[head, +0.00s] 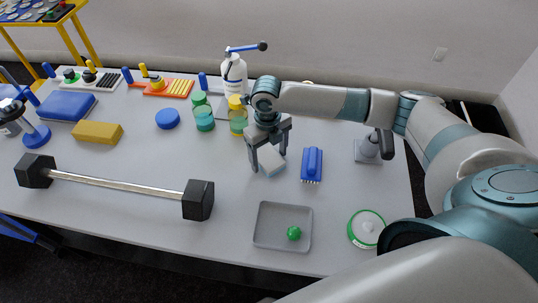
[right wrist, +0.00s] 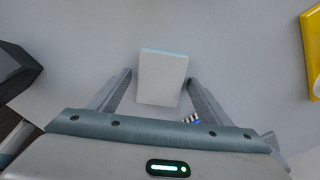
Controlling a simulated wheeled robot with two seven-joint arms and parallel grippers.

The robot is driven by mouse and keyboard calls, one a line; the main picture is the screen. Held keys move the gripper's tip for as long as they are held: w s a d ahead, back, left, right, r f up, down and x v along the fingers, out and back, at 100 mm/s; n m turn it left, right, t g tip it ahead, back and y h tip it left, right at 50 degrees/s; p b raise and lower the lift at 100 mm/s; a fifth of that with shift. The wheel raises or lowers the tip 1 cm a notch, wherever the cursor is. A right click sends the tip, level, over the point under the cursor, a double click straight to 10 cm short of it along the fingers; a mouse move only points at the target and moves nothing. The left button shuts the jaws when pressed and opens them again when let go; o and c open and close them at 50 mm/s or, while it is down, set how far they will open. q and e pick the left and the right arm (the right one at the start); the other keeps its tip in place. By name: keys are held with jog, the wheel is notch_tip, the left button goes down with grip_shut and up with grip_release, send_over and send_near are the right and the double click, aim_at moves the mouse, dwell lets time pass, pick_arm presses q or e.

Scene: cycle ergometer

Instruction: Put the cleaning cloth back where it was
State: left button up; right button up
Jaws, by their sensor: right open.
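A pale, flat rectangular block with a light blue edge, which may be the folded cleaning cloth (head: 272,164), lies on the table near its middle. It also shows in the right wrist view (right wrist: 162,82), between the two fingers with a gap on each side. My right gripper (head: 268,158) is open and points down over it; in the right wrist view the fingers (right wrist: 160,78) stand on either side of it. I cannot tell how far above the table the fingertips are. My left gripper is not in view.
A blue brush (head: 312,164) lies close on the right. A grey tray (head: 262,242) with a green item stands in front, beside a round green-rimmed dish (head: 366,228). A dumbbell bar (head: 115,188) lies left. Bottles (head: 233,75) and jars (head: 204,118) stand behind.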

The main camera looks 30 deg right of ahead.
aim_at(268, 157)
pick_arm(q)
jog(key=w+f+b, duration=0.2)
jog(key=b, duration=0.1)
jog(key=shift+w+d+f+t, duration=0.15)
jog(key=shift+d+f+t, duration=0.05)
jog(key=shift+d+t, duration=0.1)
pick_arm(e)
notch_tip(268, 157, up, 12)
jog(key=shift+w+r, duration=0.15)
jog(key=shift+w, duration=0.05)
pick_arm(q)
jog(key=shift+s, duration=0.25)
